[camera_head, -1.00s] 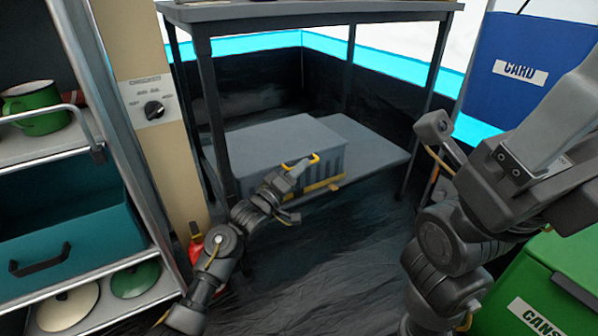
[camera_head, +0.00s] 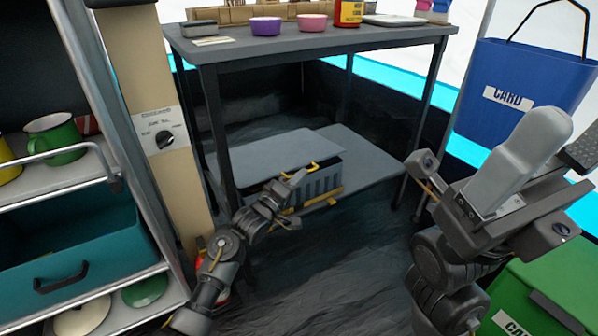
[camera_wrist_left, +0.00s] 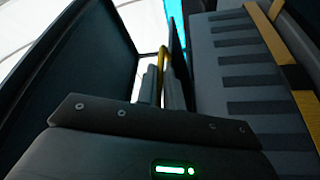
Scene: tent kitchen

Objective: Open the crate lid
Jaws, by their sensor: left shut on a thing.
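The crate (camera_head: 318,187) is grey with ribbed sides and a yellow strip, on the low shelf under the table. Its flat grey lid (camera_head: 262,158) is tilted up a little at the front, with a dark gap under the front right edge. A yellow handle (camera_head: 308,167) shows at the lid's front edge. My left gripper (camera_head: 297,181) is shut on this handle. The left wrist view shows the handle (camera_wrist_left: 162,72) between the dark panel and the ribbed crate wall (camera_wrist_left: 245,75). My right arm (camera_head: 450,262) is at the right, away from the crate; its jaw state is unclear.
The table (camera_head: 300,43) stands over the crate, holding bowls and other items; its legs flank the shelf (camera_head: 372,160). A teal drawer (camera_head: 75,245) is at left. A blue CARD bin (camera_head: 525,80) and a green bin (camera_head: 550,268) are at right. Dark floor in front is clear.

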